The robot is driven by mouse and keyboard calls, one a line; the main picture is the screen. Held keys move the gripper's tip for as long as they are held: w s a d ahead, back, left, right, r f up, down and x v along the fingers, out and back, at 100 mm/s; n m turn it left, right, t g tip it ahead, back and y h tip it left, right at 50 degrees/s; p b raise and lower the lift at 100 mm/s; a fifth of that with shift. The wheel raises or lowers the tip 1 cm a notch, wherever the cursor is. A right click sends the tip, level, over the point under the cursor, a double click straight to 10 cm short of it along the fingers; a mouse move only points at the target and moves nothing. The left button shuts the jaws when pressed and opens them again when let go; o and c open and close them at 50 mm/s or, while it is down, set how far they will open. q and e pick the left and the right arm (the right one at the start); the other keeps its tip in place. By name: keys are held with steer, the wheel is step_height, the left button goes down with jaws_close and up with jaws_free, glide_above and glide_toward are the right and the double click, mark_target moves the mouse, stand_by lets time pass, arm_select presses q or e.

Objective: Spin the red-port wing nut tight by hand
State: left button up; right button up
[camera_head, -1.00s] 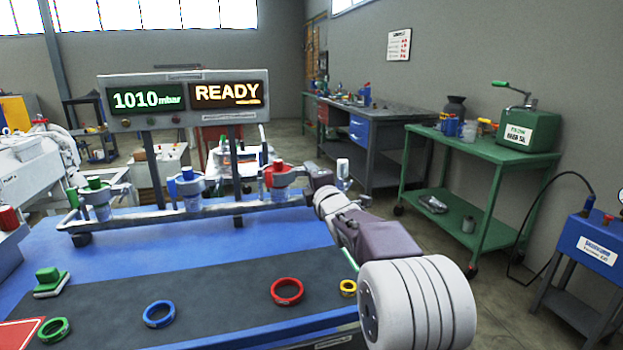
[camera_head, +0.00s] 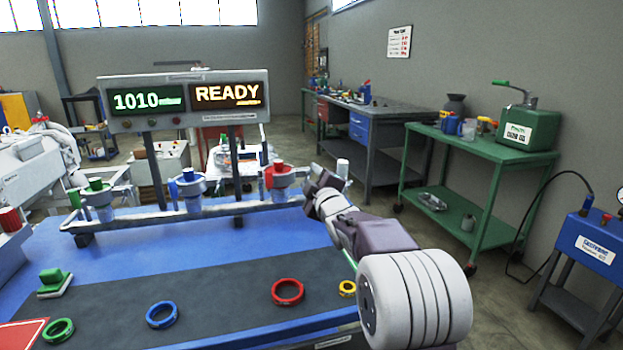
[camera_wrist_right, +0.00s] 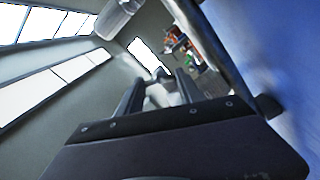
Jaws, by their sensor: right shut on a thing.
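The red port (camera_head: 279,174) is the rightmost of the three capped ports on the grey manifold (camera_head: 205,212) in the head view. It has a red cap on a pale metal cup. My right gripper (camera_head: 311,179) is just right of this port, its dark body tilted. In the right wrist view my gripper (camera_wrist_right: 160,90) has its two dark fingers shut on a small pale part (camera_wrist_right: 160,96) between them. The wing nut cannot be made out clearly, and the gripper hides that side of the port. My left gripper is not in view.
Blue (camera_head: 188,180) and green (camera_head: 97,190) ports stand to the left. Loose red (camera_head: 288,281), blue (camera_head: 149,314), green (camera_head: 47,333) and yellow (camera_head: 340,289) rings lie on the dark mat (camera_head: 225,290). The display (camera_head: 190,98) behind reads 1010 and READY.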

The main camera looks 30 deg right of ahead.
steer(key=shift+f, duration=0.1)
stand_by(0.4)
steer(key=o, duration=1.4)
steer(key=p+v, duration=0.1)
steer(key=v, duration=0.8)
steer(key=shift+s, duration=0.1)
